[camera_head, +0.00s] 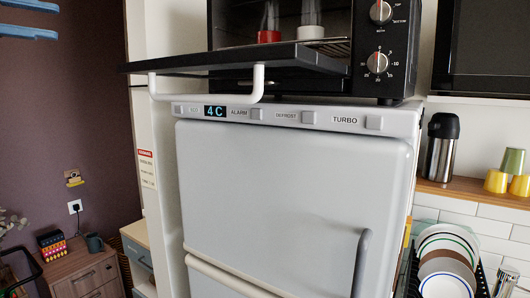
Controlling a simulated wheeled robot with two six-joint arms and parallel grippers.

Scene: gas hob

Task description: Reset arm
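My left gripper (56,22) shows at the top left corner as two light blue fingers, one above the other, with an empty gap between them. It is open and holds nothing. It is far to the left of the fridge and the oven, in front of the dark wall. The rest of my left arm is outside the picture. My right gripper is not in view.
A black oven (385,85) stands on a white fridge (290,190). Its door (240,60) is folded down, with a white handle (258,82) jutting forward. Inside are a red mug (269,36) and a white mug (311,32). A dish rack with plates (448,285) is at right.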

